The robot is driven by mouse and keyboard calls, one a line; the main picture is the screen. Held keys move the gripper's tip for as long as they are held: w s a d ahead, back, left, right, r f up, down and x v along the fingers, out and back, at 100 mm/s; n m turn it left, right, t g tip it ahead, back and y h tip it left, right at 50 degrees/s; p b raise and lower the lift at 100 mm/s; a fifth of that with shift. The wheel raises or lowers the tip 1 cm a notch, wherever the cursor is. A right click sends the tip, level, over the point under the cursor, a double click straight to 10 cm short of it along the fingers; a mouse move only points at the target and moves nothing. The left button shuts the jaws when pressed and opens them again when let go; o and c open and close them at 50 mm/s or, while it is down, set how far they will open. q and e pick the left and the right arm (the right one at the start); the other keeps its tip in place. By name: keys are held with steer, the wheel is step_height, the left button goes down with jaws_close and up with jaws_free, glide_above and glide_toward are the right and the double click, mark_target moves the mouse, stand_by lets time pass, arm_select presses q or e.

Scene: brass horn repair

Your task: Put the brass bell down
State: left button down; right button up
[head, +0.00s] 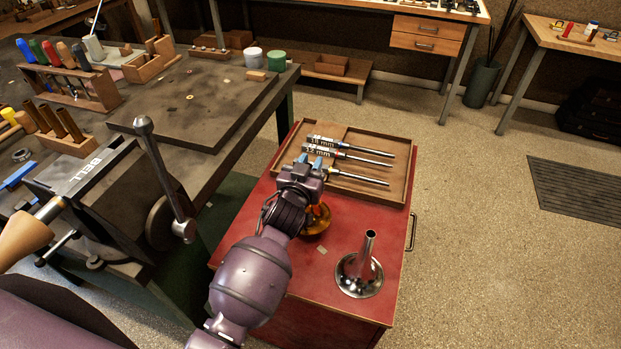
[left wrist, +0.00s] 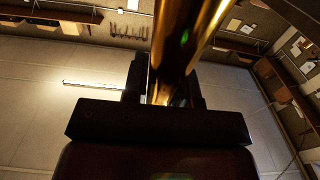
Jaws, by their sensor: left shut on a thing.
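The brass bell (head: 317,222) is upright with its flared end down, over the red cabinet top (head: 375,228). My left gripper (head: 311,166) is shut on its narrow tube, above the flare. In the left wrist view the brass tube (left wrist: 185,45) stands between the two dark jaws. My gripper and forearm hide much of the bell in the head view. I cannot tell whether its rim touches the cabinet top. My right gripper is not in view.
A silver bell (head: 361,272) stands flare-down at the front right of the cabinet. A wooden tray (head: 392,190) with several labelled mandrels fills the back. A workbench (head: 190,110) with a lever (head: 160,170) and a mandrel marked BELL (head: 88,172) stands left.

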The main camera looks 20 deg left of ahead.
arm_select(q)
step_height(320, 180, down, 3)
steer(key=shift+f+b, duration=0.1)
steer(key=shift+b, duration=0.3)
steer(key=shift+f, duration=0.55)
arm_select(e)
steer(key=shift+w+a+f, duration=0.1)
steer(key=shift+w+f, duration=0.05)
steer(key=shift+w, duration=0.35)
